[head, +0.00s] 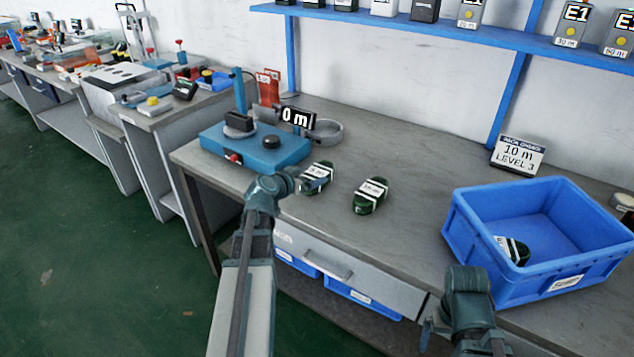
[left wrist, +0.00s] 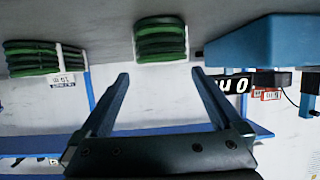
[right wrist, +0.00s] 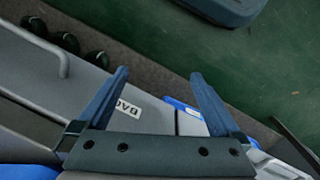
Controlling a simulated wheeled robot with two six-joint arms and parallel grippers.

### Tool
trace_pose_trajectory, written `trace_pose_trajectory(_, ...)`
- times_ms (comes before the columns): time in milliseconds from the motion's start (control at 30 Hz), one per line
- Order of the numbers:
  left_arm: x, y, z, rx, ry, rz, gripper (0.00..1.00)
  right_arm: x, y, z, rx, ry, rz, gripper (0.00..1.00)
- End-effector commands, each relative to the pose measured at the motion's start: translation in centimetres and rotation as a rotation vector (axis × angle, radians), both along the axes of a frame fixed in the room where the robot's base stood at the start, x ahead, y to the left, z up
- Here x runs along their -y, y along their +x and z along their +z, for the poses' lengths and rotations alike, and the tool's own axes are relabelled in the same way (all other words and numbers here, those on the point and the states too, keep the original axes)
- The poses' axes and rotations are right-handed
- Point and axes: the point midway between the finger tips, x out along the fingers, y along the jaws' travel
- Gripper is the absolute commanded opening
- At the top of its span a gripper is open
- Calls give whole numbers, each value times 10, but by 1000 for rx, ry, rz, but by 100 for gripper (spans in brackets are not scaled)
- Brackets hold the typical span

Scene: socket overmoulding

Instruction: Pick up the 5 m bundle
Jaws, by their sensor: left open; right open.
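A dark green bundle with white bands (head: 317,177), its label seeming to read 5 m, lies on the bench beside the blue device. It also shows in the left wrist view (left wrist: 160,40), ahead of and between my open left fingers (left wrist: 160,74), apart from them. In the head view my left gripper (head: 297,184) is just left of this bundle and partly overlaps it. My right gripper (right wrist: 158,76) is open and empty, near the drawer front.
A blue bin (head: 470,232) on the right holds another green bundle (head: 514,250). A blue device (head: 255,150) with a 0 m display (head: 298,118) stands at the left. A sign (head: 518,155) reads 10 m, level 3.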

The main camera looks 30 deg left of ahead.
Motion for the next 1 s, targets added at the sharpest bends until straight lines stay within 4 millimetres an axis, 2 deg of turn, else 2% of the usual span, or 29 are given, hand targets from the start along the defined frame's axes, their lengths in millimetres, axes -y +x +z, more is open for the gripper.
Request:
trace_pose_trajectory(33,-1,11,-7,0,0,-2,100,0,0,-7,0,0,0,100)
trace_pose_trajectory(100,0,17,-8,0,1,-2,100,0,0,-8,0,0,0,100)
trace_pose_trajectory(300,0,19,-8,0,1,0,100,0,0,-8,0,0,0,100)
trace_pose_trajectory(433,-1,28,-13,0,1,0,100,0,0,-13,0,0,0,100)
trace_pose_trajectory(700,-3,63,-28,0,1,-1,100,0,0,-28,0,0,0,100)
trace_pose_trajectory(967,-2,65,-28,0,0,1,100,0,0,-28,0,0,0,100)
trace_pose_trajectory(1000,-2,65,-28,0,0,1,95,0,0,-28,0,0,0,100)
